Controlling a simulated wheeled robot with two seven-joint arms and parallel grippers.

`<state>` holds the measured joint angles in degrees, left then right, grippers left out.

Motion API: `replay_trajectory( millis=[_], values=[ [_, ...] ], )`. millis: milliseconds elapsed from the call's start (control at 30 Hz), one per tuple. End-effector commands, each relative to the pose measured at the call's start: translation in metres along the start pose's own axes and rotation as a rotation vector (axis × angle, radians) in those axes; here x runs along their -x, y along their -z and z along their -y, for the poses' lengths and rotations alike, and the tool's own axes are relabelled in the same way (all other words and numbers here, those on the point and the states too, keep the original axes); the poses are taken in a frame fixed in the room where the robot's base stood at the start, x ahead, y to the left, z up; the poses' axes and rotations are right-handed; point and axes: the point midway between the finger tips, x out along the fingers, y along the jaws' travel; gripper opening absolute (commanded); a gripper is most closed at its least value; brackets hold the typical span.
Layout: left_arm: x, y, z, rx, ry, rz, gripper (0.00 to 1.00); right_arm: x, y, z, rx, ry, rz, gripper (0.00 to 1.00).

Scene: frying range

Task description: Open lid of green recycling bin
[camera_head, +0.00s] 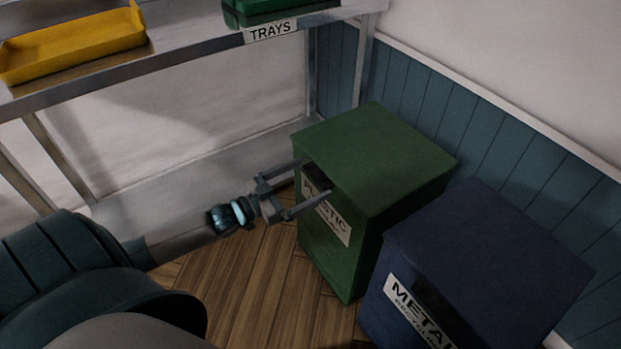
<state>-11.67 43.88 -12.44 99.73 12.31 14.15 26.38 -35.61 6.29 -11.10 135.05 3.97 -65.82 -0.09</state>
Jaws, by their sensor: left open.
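The green recycling bin (375,160) stands on the floor by the wall, right of centre. Its flat green top is down on the body. A white label reading "PLASTIC" (336,226) is on its front, below a dark slot near the top edge. My left gripper (315,178) is open and empty in front of this slot. Its two fingers point at the bin's front and overlap the slot and part of the label. I cannot tell whether the fingertips touch the bin. My right gripper is not in view.
A blue bin (490,260) labelled "METAL" stands close beside the green bin on the right. A metal shelf (190,62) holds a yellow tray (75,42) and green trays (275,10) at the upper left. Wooden floor (240,285) is clear in front of the green bin.

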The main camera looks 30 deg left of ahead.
Motion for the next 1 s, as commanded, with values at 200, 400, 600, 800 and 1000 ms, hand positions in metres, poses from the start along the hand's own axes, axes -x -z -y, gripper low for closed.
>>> replay_trajectory(
  millis=[200, 400, 600, 800, 1000],
  values=[
    [-0.015, 0.000, 0.000, 0.000, -0.001, -0.001, 1.00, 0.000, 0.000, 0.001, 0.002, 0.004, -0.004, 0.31],
    [-0.017, 0.001, 0.000, 0.000, 0.000, 0.000, 1.00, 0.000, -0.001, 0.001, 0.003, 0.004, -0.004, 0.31],
    [-0.017, 0.000, 0.000, 0.000, 0.000, 0.000, 0.93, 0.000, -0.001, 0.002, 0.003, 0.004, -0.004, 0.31],
    [-0.017, 0.000, 0.000, 0.000, -0.001, 0.000, 0.46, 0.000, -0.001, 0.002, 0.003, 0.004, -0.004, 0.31],
    [-0.017, 0.001, 0.000, 0.000, -0.001, 0.001, 0.46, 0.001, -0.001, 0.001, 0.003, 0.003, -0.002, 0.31]
  ],
)
